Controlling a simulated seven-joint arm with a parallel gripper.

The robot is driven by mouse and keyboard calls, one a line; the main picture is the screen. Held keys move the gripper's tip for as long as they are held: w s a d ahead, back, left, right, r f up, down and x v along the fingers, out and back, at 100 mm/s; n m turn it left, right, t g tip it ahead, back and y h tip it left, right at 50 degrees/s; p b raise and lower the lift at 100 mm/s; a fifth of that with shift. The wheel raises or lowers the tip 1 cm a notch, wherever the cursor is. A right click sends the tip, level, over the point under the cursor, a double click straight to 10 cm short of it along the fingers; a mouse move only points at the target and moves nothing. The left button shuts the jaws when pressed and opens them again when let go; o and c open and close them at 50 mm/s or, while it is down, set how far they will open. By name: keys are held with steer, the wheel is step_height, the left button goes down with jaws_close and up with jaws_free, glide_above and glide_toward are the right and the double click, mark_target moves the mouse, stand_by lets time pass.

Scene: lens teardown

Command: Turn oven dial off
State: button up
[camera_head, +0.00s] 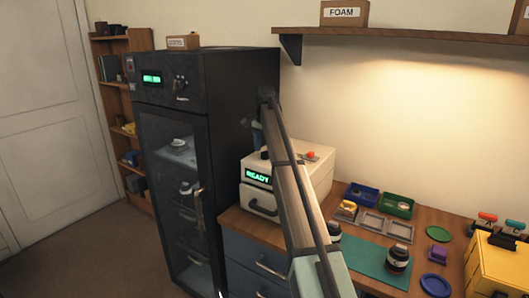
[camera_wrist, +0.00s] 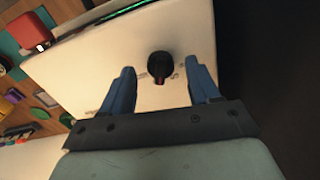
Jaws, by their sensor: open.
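The white oven (camera_head: 258,163) stands on the bench beside the dark cabinet, its green display reading READY. In the wrist view the oven's pale surface (camera_wrist: 90,65) fills the middle. A black dial (camera_wrist: 160,63) with a small reddish mark at its lower end sits on that surface. My gripper (camera_wrist: 159,68) is open and empty, its two blue fingers apart with the dial between and slightly beyond their tips. No contact shows. In the head view my arm hides part of the oven, and I cannot make out the dial there.
The tall dark cabinet (camera_head: 165,115) stands close on the left of my gripper. An orange-topped item (camera_head: 311,155) lies on the oven. Blue (camera_head: 361,193) and green (camera_head: 397,206) trays, a teal mat (camera_head: 365,263) and a yellow box (camera_head: 500,264) occupy the bench to the right.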

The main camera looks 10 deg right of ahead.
steer(key=shift+f, duration=0.95)
steer(key=shift+c, duration=0.2)
steer(key=c, duration=1)
